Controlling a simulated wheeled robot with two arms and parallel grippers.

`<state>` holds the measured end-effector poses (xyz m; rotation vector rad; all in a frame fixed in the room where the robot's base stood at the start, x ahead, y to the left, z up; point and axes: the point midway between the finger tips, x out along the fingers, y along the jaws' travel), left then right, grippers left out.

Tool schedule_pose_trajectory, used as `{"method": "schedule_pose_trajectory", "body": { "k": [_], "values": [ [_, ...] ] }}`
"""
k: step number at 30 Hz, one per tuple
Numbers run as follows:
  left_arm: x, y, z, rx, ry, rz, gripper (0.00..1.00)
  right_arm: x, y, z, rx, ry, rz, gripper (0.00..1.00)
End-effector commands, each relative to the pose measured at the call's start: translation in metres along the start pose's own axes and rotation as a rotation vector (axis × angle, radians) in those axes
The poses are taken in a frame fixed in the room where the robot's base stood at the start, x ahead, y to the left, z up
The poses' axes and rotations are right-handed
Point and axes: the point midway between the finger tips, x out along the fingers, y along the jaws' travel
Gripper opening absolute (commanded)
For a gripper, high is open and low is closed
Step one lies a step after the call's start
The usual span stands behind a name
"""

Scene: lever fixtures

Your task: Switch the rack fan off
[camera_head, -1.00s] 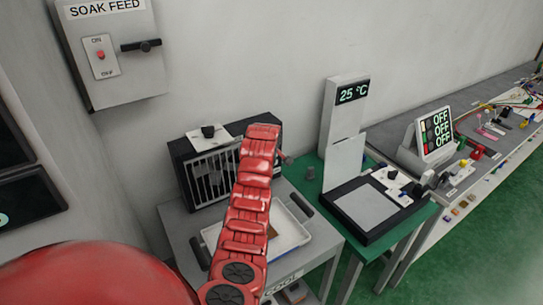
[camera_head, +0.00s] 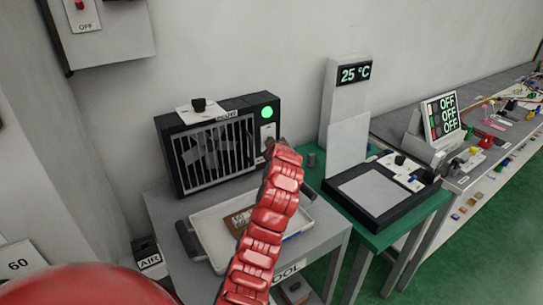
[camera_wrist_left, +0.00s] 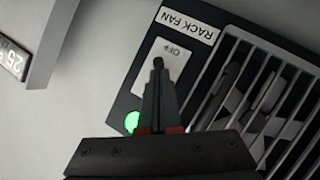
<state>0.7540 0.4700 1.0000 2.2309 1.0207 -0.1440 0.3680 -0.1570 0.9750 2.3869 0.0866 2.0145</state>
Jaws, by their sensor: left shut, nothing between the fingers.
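The rack fan (camera_head: 182,185) is a black box with a barred front, standing on a grey cart. A green light (camera_head: 267,112) glows at its upper right corner; it also shows in the left wrist view (camera_wrist_left: 131,122). A white switch plate (camera_wrist_left: 169,50) marked OFF sits beside the RACK FAN label (camera_wrist_left: 187,25), which appears upside down. My left gripper (camera_wrist_left: 158,92) is shut and empty, its fingertips in front of the plate and hiding part of it. A dark rounded tip shows at the fingertips; I cannot tell whether they touch the switch. The right gripper is out of view.
A white tray (camera_head: 205,222) with a brown item lies on the cart before the fan. A knob (camera_head: 199,104) on a white plate tops the fan. A 25 °C display post (camera_head: 340,105) and black-framed plate (camera_head: 350,218) stand on the green table to the right.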

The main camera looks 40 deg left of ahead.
Motion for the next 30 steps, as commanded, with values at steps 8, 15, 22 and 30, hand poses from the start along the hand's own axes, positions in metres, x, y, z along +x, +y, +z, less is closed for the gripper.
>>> {"method": "schedule_pose_trajectory", "body": {
  "k": [8,15,22,30],
  "values": [
    [-0.001,0.002,-0.005,-0.004,-0.004,-0.002,0.00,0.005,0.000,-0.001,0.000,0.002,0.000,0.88],
    [-0.004,0.007,-0.012,-0.004,-0.004,-0.002,0.00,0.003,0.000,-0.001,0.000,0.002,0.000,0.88],
    [-0.006,0.010,-0.016,-0.004,-0.005,-0.003,0.00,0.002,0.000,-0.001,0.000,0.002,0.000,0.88],
    [-0.007,0.010,-0.017,-0.004,-0.005,-0.003,0.00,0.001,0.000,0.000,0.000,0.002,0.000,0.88]
  ]
}}
